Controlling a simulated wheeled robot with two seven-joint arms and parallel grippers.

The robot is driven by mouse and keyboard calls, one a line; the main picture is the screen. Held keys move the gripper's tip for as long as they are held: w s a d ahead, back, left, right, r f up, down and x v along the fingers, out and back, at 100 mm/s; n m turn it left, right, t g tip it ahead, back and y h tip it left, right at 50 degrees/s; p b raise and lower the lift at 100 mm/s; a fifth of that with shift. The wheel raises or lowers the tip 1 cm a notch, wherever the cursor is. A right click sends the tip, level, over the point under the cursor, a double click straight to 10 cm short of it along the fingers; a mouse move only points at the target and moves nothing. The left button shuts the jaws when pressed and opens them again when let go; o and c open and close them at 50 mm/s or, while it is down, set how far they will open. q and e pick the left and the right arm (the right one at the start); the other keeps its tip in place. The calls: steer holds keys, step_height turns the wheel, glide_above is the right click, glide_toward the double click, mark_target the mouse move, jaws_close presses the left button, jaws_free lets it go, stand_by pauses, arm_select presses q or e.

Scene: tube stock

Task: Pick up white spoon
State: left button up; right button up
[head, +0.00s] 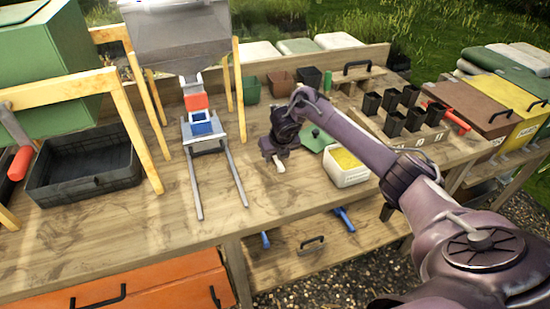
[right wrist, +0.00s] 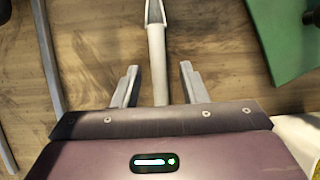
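The white spoon (right wrist: 156,50) lies on the wooden table, its handle toward my gripper and its scoop-like end at the top edge of the right wrist view. In the head view only a short pale piece of it (head: 279,167) shows beside my gripper. My right gripper (right wrist: 159,70) is open, one finger on each side of the handle, with gaps on both sides. It also shows in the head view (head: 277,152), low over the table, where its fingers are mostly hidden. I cannot tell its exact height over the spoon. My left gripper is not in view.
A stand with two metal rails (head: 239,175) is left of the gripper. A green lid-like piece (head: 314,138) and a white tub of yellow contents (head: 349,175) are close on the right. A black tray (head: 85,182) stands at left. Bare tabletop lies in front.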

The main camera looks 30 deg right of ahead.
jaws_close()
